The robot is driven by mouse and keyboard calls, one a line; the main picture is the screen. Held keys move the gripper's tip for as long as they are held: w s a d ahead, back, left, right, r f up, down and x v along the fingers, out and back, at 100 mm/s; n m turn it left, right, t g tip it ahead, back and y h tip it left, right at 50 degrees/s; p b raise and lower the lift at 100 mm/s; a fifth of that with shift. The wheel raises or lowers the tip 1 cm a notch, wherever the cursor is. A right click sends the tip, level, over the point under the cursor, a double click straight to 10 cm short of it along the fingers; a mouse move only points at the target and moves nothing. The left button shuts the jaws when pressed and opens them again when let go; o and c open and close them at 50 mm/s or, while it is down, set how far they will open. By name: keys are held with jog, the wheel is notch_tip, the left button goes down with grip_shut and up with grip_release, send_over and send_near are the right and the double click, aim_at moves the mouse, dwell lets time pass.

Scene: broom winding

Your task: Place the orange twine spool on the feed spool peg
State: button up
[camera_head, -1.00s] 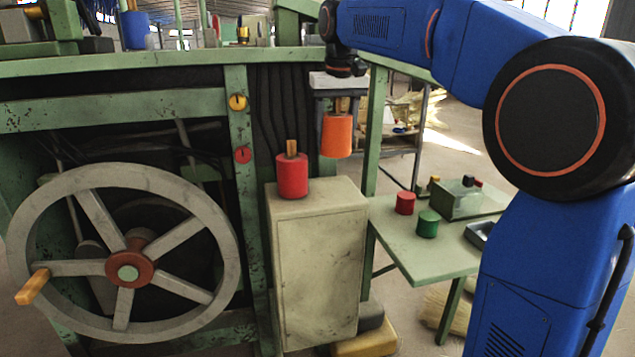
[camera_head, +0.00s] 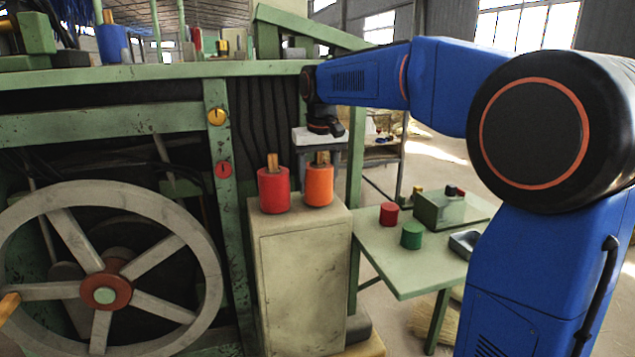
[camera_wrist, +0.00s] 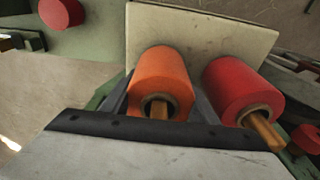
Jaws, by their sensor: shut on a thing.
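The orange twine spool (camera_head: 319,190) is upright at the top of the pale cabinet (camera_head: 300,270), just right of the red spool (camera_head: 274,192). A square wooden stick sticks up from its core, as on the red one. My gripper (camera_head: 319,178) reaches down from above and is shut on the orange spool. In the wrist view the orange spool (camera_wrist: 160,75) sits between my fingers, with the red spool (camera_wrist: 240,88) close to the right. The spool's underside is hidden, so I cannot tell whether it touches the cabinet. No separate feed spool peg shows.
The green machine frame (camera_head: 217,250) and large handwheel (camera_head: 105,215) stand left. A low green table (camera_head: 400,265) on the right holds a red cylinder (camera_head: 389,214), a green cylinder (camera_head: 411,236) and a box (camera_head: 440,208). The cabinet's front top is clear.

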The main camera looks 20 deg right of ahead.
jog(key=shift+f, duration=0.1)
jog(key=o, duration=1.2)
